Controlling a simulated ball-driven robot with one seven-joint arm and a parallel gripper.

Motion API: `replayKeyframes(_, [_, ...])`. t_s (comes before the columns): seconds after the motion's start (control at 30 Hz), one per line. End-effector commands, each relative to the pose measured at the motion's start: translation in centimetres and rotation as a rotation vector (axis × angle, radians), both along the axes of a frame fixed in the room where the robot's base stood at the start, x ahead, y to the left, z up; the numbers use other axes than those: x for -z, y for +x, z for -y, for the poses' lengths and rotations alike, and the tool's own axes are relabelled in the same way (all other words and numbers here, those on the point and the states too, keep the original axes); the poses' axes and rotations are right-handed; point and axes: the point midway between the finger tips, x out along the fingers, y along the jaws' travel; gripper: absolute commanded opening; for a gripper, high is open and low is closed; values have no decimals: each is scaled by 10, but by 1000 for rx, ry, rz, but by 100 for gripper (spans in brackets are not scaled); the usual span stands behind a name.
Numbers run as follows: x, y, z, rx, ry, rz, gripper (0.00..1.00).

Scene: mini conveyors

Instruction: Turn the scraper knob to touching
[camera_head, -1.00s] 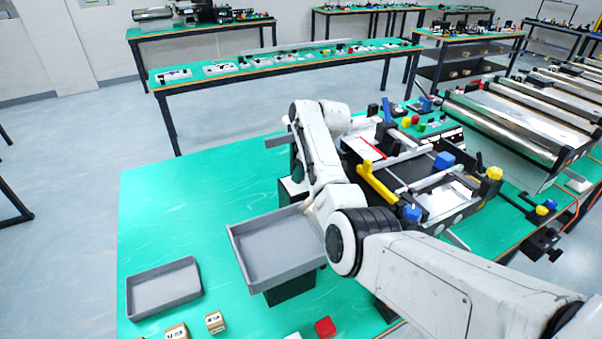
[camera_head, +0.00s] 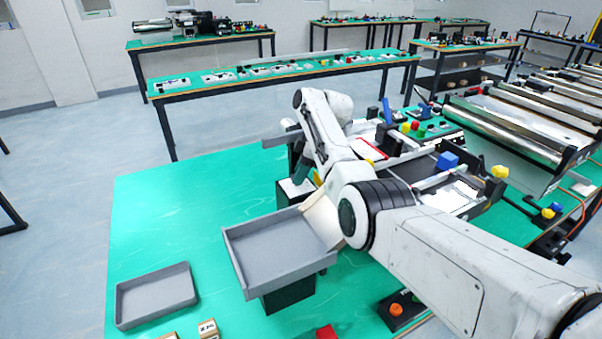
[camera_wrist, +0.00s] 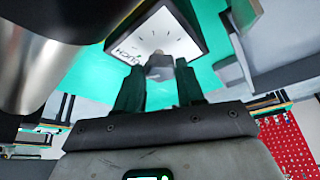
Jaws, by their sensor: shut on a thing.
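The scraper knob (camera_wrist: 160,67) is a small grey knob on a white dial face (camera_wrist: 172,28) with tick marks in the wrist view. Lettering that seems to read "TOUCH" appears upside down beside it. My gripper (camera_wrist: 160,76) has its two dark fingers on either side of the knob, shut on it. The knob's pointer direction is not clear. In the head view, my arm covers most of the knob area, and a white-topped box (camera_head: 296,190) shows just left of my forearm.
A grey tray (camera_head: 236,262) on a dark stand is close below my arm. Another grey tray (camera_head: 122,308) lies on the green table (camera_head: 165,215). A conveyor with a blue block (camera_head: 447,160) is to the right. An orange knob (camera_head: 396,309) sits near the front.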

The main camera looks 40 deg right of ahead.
Motion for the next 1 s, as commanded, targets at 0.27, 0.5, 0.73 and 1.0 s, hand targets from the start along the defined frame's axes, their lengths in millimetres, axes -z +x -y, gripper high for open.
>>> replayKeyframes(0.27, [-1,1,0,1,0,4,40])
replayKeyframes(0.5, [-1,1,0,2,0,2,63])
replayKeyframes(0.73, [-1,0,0,1,0,1,64])
replayKeyframes(1.0, [-26,-7,8,3,-2,5,64])
